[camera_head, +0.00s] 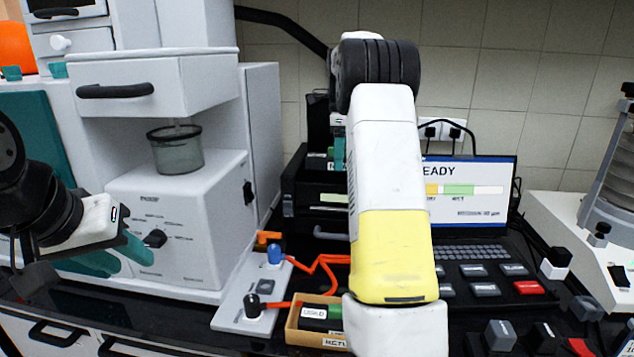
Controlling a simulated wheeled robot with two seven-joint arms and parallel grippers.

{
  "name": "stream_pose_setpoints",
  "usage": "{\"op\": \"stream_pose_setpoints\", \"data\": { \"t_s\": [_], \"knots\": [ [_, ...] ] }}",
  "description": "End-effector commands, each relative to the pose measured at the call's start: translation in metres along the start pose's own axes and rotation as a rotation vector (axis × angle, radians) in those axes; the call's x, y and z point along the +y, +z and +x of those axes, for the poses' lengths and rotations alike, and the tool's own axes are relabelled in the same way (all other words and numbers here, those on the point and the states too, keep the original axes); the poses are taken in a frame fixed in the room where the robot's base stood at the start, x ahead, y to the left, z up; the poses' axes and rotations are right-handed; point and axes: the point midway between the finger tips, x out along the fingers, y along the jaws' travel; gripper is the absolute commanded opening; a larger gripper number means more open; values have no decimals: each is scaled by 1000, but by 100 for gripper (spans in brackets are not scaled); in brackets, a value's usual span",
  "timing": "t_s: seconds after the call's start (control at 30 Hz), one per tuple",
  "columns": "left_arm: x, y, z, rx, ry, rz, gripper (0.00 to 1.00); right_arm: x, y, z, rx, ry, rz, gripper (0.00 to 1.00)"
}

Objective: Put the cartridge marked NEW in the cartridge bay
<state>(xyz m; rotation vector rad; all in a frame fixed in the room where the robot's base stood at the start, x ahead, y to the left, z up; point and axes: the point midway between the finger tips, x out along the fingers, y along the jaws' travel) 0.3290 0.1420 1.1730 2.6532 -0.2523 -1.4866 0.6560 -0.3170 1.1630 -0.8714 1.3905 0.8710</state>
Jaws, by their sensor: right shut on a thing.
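My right gripper (339,155) is at the black cartridge bay (316,190), mostly hidden behind my own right arm. It is shut on a dark cartridge (316,162) with a pale label and a green part, at the upper opening of the bay. The label is too small to read, and I cannot tell how deep the cartridge sits. Another dark cartridge (314,312), labelled USED, with a green end, lies in a tan tray (302,339) at the front. My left gripper (118,258) is open and empty, in front of the white machine at left.
The white machine (185,215) with a dial and a grey cup (176,152) fills the left. A small panel (238,305) with knobs and orange cables stands before the bay. A laptop-like console (478,195) reads READY at right, with loose key blocks in front.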

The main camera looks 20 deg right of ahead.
Motion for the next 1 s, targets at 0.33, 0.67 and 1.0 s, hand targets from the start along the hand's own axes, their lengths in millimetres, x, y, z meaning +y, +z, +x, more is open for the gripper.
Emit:
{"op": "stream_pose_setpoints", "data": {
  "t_s": [0.33,0.67,1.0],
  "knots": [
    [0,0,0,0,0,0,36,0,0,42,-1,0,0,0],
    [0,0,0,0,0,0,36,0,0,76,-1,-2,-1,0],
    [0,0,0,0,0,0,36,0,0,78,-1,0,-1,65]
  ]
}}
